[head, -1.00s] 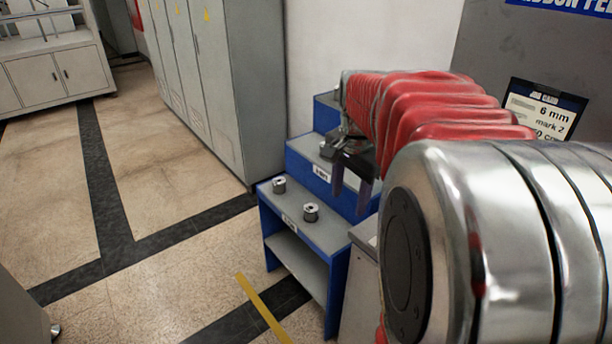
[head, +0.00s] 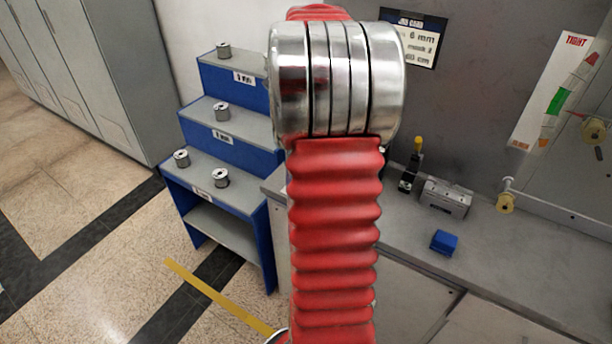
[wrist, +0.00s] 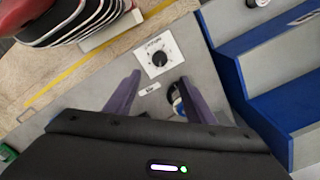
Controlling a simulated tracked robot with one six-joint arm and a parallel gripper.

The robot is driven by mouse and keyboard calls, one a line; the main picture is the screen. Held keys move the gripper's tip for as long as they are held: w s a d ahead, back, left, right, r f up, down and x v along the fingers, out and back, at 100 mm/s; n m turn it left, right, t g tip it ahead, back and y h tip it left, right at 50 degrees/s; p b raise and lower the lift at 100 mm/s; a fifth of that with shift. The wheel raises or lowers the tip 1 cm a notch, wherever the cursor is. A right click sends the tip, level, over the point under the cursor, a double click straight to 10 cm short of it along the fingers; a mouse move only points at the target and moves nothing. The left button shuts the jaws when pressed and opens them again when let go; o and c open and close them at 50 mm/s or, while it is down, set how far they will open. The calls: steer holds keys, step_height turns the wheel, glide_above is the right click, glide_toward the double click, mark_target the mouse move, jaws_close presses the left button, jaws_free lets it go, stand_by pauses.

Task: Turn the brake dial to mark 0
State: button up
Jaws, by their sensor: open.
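The brake dial (wrist: 158,58) shows in the wrist view as a black round knob on a white square plate with marks around it, set on a grey surface. Its pointer and marks are too small to read. My gripper (wrist: 159,77) is open and empty, its two purple fingers pointing toward the plate, with the dial just past the fingertips and between their lines. I cannot tell the height of the fingertips above it. In the head view my red arm hides the gripper, and I do not make out the dial there.
A blue stepped rack (head: 262,158) with several spools stands left of the bench (head: 400,228). On the bench are a grey device (head: 446,198), a yellow-topped lever (head: 417,147) and a blue block (head: 444,242). A job card (head: 413,40) hangs behind. A round object (wrist: 177,100) lies beside the right finger.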

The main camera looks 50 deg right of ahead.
step_height(320, 180, down, 14)
steer(key=shift+r, duration=0.15)
stand_by(0.6)
steer(key=shift+c, duration=0.7)
steer(key=c, duration=0.9)
steer(key=shift+d, duration=0.15)
